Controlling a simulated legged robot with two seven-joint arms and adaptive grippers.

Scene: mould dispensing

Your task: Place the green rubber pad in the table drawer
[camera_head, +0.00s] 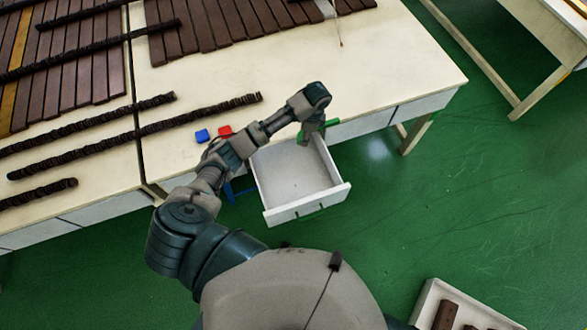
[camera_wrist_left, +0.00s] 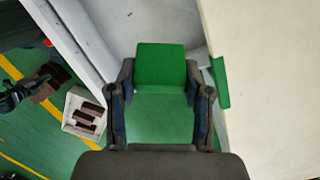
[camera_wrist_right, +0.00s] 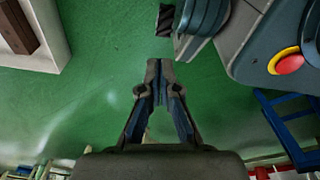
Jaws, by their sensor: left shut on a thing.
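A green rubber pad (camera_wrist_left: 160,65) is gripped between the two fingers of my left gripper (camera_wrist_left: 160,80) in the left wrist view. In the head view my left gripper (camera_head: 312,132) is at the table-side end of the open white drawer (camera_head: 340,193), and the arm hides part of it. The drawer is pulled out from under the table's front edge and its visible floor looks empty. In the right wrist view my right gripper (camera_wrist_right: 160,72) has its fingertips together with nothing visible between them; the green floor lies behind it.
The cream table (camera_head: 400,65) carries several brown bars (camera_head: 205,30), a blue block (camera_head: 202,136) and a red block (camera_head: 225,131). Another green piece (camera_head: 332,122) is at the table edge beside the left gripper. A white tray (camera_head: 432,291) with brown pieces is at the lower right.

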